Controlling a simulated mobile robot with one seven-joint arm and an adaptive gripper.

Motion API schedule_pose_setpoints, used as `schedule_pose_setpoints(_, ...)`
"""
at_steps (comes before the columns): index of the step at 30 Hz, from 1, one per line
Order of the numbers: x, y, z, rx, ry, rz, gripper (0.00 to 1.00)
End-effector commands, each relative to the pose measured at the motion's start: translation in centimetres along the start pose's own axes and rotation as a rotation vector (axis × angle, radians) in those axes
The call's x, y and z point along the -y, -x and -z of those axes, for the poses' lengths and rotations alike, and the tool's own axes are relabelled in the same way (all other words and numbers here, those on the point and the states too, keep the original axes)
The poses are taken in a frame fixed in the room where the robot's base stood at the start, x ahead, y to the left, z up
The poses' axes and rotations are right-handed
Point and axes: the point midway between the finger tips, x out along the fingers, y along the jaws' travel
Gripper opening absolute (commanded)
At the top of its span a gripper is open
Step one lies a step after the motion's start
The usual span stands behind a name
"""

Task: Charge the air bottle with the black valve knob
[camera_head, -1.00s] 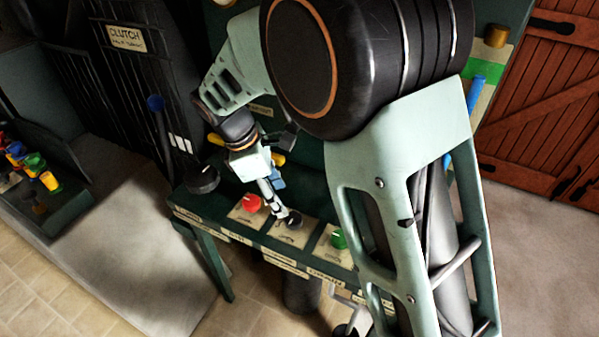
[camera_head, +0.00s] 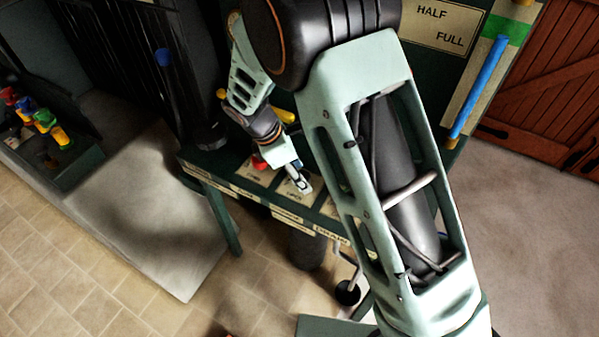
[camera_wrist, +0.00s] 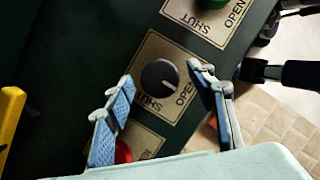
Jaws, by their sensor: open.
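The black valve knob (camera_wrist: 160,77) sits on a tan plate (camera_wrist: 143,58) marked SHUT and OPEN in the wrist view. Its pale pointer mark lies between the two words. My gripper (camera_wrist: 162,82) is open, with one blue-padded finger to the left of the black knob and the other to its right. I cannot tell whether either finger touches it. In the head view my gripper (camera_head: 303,188) is over the bench, and it hides the black knob. The air bottle cannot be made out for certain.
A red knob (camera_wrist: 122,152) lies just below the black one in the wrist view, near the left finger. A green knob (camera_wrist: 201,12) is above on its own plate. A yellow bar (camera_wrist: 10,118) is at the left. A blue tube (camera_head: 478,88) stands at the gauge board.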

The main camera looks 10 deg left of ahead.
Motion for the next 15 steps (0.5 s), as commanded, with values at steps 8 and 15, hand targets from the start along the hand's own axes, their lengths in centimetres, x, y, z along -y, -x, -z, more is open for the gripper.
schedule_pose_setpoints(8, -0.01, -0.08, -0.01, 0.000, -0.001, 0.000, 0.49)
schedule_pose_setpoints(15, -0.01, -0.05, -0.01, 0.000, -0.001, 0.000, 0.22)
